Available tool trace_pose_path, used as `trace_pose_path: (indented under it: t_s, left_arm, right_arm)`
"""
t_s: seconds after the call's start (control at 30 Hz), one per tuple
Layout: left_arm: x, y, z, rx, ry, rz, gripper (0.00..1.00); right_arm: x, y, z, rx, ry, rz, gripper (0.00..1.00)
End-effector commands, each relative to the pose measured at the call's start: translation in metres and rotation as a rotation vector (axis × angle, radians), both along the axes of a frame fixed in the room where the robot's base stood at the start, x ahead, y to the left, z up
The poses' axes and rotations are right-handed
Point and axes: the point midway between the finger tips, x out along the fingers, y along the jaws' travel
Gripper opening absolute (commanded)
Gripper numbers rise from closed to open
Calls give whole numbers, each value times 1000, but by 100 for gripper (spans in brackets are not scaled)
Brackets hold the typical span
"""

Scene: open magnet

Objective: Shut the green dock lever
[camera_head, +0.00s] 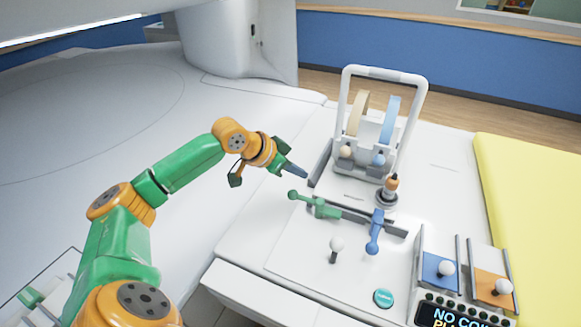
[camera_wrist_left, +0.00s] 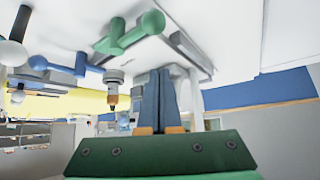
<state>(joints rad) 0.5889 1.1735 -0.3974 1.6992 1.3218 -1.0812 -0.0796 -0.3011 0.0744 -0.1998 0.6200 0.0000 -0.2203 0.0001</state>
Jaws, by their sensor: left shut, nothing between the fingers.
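The green dock lever (camera_head: 318,206) lies on the white console top in the head view. Its ball end points left, and its other end meets a dark slotted rail. In the left wrist view the green lever (camera_wrist_left: 128,34) is at the top, left of the fingers. My left gripper (camera_head: 304,175) is shut and empty, above the console, just behind the lever's ball end and apart from it. It also shows in the left wrist view (camera_wrist_left: 160,75) with its fingers together. My right gripper is not in view.
A blue lever (camera_head: 375,232) stands right of the green one. A white-knobbed stick (camera_head: 336,245) and a teal button (camera_head: 384,298) are nearer. An orange-tipped post (camera_head: 391,188) and a white frame (camera_head: 428,100) stand behind. Blue (camera_head: 436,270) and orange (camera_head: 492,287) sliders are at right.

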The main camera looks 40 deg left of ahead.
Motion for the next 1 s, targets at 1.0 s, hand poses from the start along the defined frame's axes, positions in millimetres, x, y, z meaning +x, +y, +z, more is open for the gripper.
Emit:
trace_pose_path:
  t_s: [1.0]
  left_arm:
    - [0, 0, -48, 1, 0, 4, 0]
  right_arm:
    - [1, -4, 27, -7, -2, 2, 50]
